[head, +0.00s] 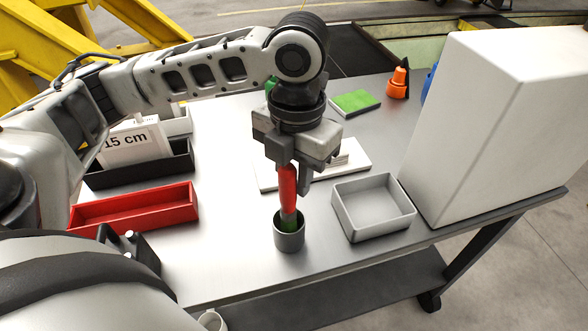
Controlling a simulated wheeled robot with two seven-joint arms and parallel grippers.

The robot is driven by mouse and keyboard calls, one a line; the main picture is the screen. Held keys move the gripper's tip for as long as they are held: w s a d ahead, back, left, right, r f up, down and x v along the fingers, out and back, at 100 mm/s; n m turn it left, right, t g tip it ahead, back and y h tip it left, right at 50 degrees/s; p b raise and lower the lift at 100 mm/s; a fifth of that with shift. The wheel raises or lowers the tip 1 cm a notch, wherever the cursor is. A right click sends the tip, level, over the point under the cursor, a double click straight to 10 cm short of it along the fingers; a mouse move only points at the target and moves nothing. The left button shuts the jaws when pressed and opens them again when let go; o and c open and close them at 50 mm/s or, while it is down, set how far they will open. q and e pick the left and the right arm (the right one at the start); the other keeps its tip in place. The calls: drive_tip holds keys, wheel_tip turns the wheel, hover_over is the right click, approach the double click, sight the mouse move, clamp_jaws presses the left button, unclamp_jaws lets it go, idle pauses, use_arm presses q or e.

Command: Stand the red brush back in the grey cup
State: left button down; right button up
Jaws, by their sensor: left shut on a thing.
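The red brush (288,187) is upright, with its red handle at the top and its lower end inside the mouth of the grey cup (289,237). Some green shows inside the cup at the brush's lower end. The cup stands upright on the grey table (237,262). My left gripper (289,172) points down over the cup and is shut on the upper part of the red handle. Whether the brush touches the cup's bottom is hidden. My right gripper is not in view.
A light grey square tray (372,229) stands just right of the cup. A large white box (500,120) is farther right. A red tray (135,210) and a black tray (184,165) lie left. Behind are a green-topped block (355,102) and an orange object (398,82).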

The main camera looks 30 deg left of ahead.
use_arm(q)
drive_tip(key=shift+f+b, duration=0.45)
drive_tip(key=shift+f, duration=0.85)
drive_tip(key=c, duration=1.1)
unclamp_jaws()
drive_tip(key=r+p, duration=0.1)
drive_tip(key=r, duration=0.9)
drive_tip(key=r+p, duration=0.1)
drive_tip(key=r, duration=0.5)
drive_tip(key=shift+w+p, duration=0.3)
drive_tip(key=shift+w, duration=0.05)
drive_tip(key=shift+f, duration=0.1)
